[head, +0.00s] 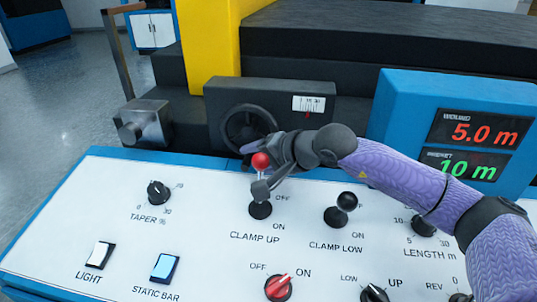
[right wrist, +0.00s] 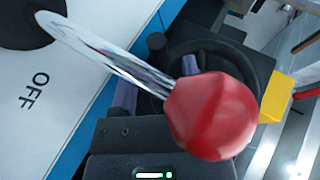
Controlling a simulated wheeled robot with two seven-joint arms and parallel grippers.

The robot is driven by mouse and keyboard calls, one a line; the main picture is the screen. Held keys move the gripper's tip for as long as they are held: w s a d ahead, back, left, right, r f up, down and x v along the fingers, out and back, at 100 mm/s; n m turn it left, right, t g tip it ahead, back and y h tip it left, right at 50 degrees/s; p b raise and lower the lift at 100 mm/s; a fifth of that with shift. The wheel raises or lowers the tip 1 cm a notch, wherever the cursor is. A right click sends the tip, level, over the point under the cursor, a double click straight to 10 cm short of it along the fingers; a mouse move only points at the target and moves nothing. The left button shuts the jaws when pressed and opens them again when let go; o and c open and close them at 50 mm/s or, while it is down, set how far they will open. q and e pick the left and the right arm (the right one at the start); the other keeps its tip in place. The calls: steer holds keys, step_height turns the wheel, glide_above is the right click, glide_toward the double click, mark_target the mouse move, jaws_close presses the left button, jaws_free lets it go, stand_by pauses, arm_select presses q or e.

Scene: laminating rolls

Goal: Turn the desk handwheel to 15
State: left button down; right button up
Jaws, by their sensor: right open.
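The black handwheel (head: 249,127) stands upright on the front of the dark machine block behind the panel. A small white scale (head: 314,104) with a red mark under it sits to its right; its exact reading is too small to tell. My right gripper (head: 253,168) is open and empty just in front of the wheel's lower right side, beside the red-knobbed clamp up lever (head: 260,160). In the right wrist view the red knob (right wrist: 212,115) is very close to the camera and covers part of the handwheel (right wrist: 258,62). Contact with wheel or knob cannot be told. My left gripper is not in view.
The white control panel (head: 200,218) carries the black clamp low lever (head: 346,202), knobs and switches close by. A blue display box (head: 400,90) reads 5.0 m and 10 m at the right. A metal block (head: 143,122) stands left of the wheel.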

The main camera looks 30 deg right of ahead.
steer(key=v, duration=0.8)
steer(key=shift+s+d, duration=0.1)
steer(key=shift+s+d+r, duration=0.1)
steer(key=shift+s+r, duration=0.15)
